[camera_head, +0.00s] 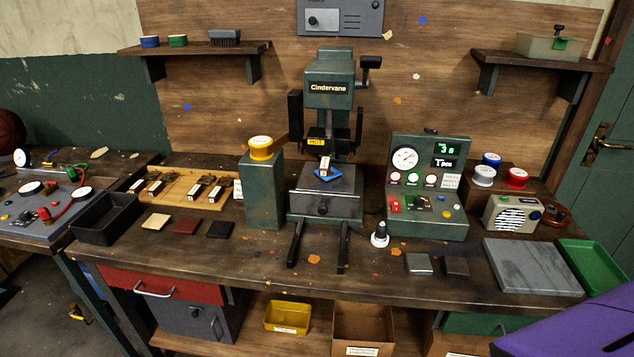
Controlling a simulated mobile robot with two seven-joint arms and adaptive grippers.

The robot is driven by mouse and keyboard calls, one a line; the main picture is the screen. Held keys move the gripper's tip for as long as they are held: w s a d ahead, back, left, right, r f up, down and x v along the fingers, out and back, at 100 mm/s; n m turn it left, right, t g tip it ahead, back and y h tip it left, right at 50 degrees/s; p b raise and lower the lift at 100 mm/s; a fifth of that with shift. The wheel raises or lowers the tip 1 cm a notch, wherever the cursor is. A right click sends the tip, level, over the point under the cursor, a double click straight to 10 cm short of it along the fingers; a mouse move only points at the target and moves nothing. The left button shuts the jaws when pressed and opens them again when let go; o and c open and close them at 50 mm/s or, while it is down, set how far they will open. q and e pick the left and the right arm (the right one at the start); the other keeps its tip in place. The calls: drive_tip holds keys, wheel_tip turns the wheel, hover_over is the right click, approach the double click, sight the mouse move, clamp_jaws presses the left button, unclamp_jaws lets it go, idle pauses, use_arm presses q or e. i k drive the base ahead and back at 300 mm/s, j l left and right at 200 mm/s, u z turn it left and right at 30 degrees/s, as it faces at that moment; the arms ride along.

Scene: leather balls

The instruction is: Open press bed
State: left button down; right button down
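The dark green Cindervane press (329,88) stands at the back middle of the bench. Its grey press bed (322,205) sits below the press head, with a small round knob on its front face. Two dark rails (343,248) reach forward from under the bed over the bench top and are bare. A small blue piece (333,178) lies on the bed, with a white-labelled block (324,164) above it; I cannot tell whether they touch. Neither of my grippers is in view.
A control box (428,187) with a gauge stands right of the press. A green post with a yellow-topped spool (261,148) stands close on its left. A small black-and-white knobbed piece (380,236) stands right of the rails.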

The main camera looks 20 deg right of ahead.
sight(327, 191)
drive_tip(key=z, duration=1.05)
drive_tip(key=j+z, duration=0.35)
drive_tip(key=i+j+z, duration=0.1)
drive_tip(key=j+z, duration=0.15)
drive_tip(key=z, duration=0.15)
drive_tip(key=j+z, duration=0.5)
drive_tip(key=j, duration=0.2)
drive_tip(key=k+j+z, duration=0.15)
drive_tip(key=j, duration=0.15)
drive_tip(key=j+z, duration=0.15)
drive_tip(key=j, duration=0.15)
drive_tip(key=k, duration=0.05)
